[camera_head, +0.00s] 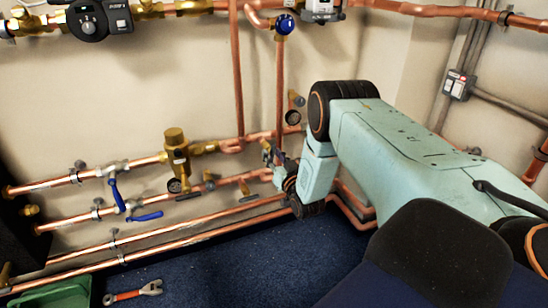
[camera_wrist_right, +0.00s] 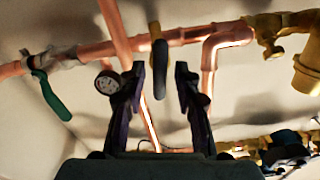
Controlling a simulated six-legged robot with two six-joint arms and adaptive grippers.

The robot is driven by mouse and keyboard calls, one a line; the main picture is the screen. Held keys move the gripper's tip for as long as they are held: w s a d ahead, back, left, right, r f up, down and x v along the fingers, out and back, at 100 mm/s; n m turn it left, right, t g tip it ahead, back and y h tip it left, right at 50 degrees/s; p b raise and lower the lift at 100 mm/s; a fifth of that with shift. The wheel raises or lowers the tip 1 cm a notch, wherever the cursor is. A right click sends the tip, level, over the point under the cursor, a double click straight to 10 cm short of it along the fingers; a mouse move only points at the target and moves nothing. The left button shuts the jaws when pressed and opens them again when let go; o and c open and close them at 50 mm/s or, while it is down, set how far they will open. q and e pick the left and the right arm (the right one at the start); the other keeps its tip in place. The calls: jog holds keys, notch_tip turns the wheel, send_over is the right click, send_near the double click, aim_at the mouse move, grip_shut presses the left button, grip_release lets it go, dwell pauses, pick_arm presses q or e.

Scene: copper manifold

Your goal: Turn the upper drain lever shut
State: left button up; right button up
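My right gripper (camera_head: 271,152) is low by the wall pipes in the head view, near the foot of the vertical pipes. In the right wrist view its two fingers (camera_wrist_right: 160,70) are apart. A dark lever (camera_wrist_right: 162,85) with a brass-coloured end lies between them in the picture, with gaps on both sides. It looks like a drain lever; whether it is the upper one, and how deep it lies between the fingers, I cannot tell. In the head view the gripper and arm hide that spot. My left gripper is not in view.
A round gauge (camera_wrist_right: 108,82) sits close beside one finger. A green-handled valve (camera_wrist_right: 52,97) is farther left there. Copper pipes (camera_head: 150,208) run along the wall, with blue levers (camera_head: 145,216) at left. A wrench (camera_head: 133,292) lies on the blue floor.

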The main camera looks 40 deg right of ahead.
grip_shut()
jog(key=shift+m, duration=0.4)
jog(key=m, duration=0.3)
jog(key=shift+f, duration=0.1)
jog(key=m, duration=0.8)
jog(key=shift+s+m, duration=0.1)
jog(key=shift+m, duration=0.3)
jog(key=shift+f+m, duration=0.1)
jog(key=shift+m, duration=1.7)
